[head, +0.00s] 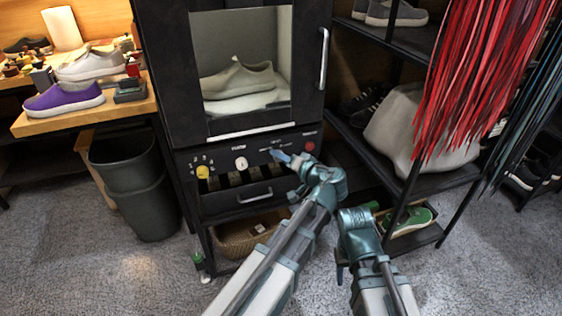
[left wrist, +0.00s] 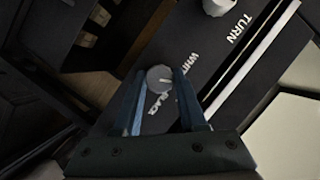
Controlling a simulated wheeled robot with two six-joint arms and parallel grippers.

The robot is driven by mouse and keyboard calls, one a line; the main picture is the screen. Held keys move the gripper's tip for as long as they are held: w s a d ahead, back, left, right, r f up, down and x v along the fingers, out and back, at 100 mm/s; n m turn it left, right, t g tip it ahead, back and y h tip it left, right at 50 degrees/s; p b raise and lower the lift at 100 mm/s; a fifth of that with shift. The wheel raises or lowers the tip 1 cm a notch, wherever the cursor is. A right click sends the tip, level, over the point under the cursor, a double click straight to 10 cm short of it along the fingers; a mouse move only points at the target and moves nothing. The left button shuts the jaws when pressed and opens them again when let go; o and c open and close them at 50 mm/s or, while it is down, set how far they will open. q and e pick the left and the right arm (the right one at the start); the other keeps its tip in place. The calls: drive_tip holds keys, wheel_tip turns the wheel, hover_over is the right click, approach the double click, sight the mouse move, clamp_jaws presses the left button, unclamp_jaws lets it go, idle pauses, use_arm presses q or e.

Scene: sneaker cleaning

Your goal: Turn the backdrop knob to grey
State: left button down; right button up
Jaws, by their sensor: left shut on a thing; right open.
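The backdrop knob (left wrist: 160,77) is a round grey knob on the black front panel (head: 225,157) of the cabinet. In the left wrist view it sits between the fingertips of my left gripper (left wrist: 158,82). A pale mark shows on its face. A "BLACK" label and part of a "WHIT…" label lie beside it; no grey label is readable. In the head view my left gripper (head: 282,157) is at the panel and covers the knob. My right gripper (head: 341,264) is open, low in front of the shelf and away from the panel.
A white knob (head: 241,163), a yellow knob (head: 203,171) and a red button (head: 309,146) share the panel. A pale shoe (head: 238,82) stands in the lit chamber above. A drawer handle (head: 254,197) is below. Red laces (head: 480,80) hang at right.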

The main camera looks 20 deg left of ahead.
use_arm(q)
drive_tip(key=m+y+b, duration=0.2)
drive_tip(key=m+b, duration=0.1)
drive_tip(key=shift+f+m, duration=0.25)
drive_tip(key=shift+m, duration=0.05)
use_arm(e)
wheel_tip(320, 180, down, 3)
drive_tip(key=shift+f, duration=0.2)
use_arm(q)
drive_tip(key=shift+r, duration=0.1)
use_arm(e)
drive_tip(key=shift+f, duration=0.1)
use_arm(q)
drive_tip(key=shift+c, duration=2.3)
unclamp_jaws()
